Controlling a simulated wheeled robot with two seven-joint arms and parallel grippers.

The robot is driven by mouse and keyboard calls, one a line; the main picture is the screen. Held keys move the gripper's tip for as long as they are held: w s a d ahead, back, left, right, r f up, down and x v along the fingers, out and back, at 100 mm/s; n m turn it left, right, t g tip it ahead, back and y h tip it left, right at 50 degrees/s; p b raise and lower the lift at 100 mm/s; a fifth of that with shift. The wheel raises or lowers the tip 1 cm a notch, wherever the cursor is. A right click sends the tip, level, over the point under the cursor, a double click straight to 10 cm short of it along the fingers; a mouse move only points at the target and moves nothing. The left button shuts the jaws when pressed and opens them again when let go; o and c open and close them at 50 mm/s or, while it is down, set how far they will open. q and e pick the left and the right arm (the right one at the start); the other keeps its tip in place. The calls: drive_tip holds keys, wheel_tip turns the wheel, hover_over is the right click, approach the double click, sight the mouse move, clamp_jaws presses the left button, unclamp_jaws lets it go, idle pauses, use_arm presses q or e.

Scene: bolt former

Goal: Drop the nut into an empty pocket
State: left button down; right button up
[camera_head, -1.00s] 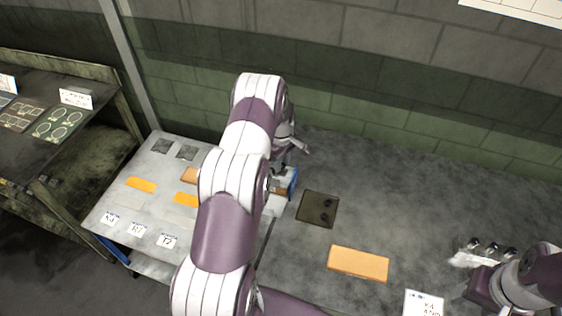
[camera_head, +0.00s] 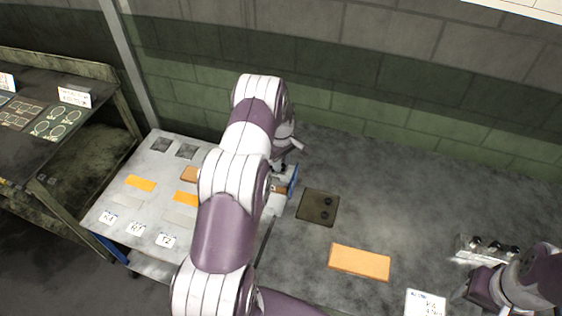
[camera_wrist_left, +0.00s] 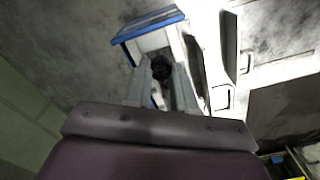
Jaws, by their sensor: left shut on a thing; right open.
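In the left wrist view, a dark nut (camera_wrist_left: 161,68) sits between the fingers of my left gripper (camera_wrist_left: 163,78), which is shut on it. A blue-edged holder (camera_wrist_left: 150,28) lies just beyond the fingers; the same blue edge shows in the head view (camera_head: 292,184). The left arm hides much of that holder and the nut in the head view. I cannot tell whether the nut is above or inside a pocket. My right gripper (camera_head: 481,285) is open at the lower right, partly cut off by the arm.
A pale rack (camera_head: 487,250) with several dark pieces stands near the right gripper. A pale labelled board (camera_head: 125,215) lies left.

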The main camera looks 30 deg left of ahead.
use_arm(q)
drive_tip(key=shift+f, duration=0.15)
drive_tip(key=c, duration=0.9)
unclamp_jaws()
drive_tip(key=shift+o, duration=0.2)
drive_tip(key=shift+w+r+b, duration=0.1)
drive_tip(key=shift+r+b, duration=0.2)
drive_tip(key=shift+r, duration=0.1)
wheel_tip(320, 180, up, 12)
drive_tip(key=b, duration=0.3)
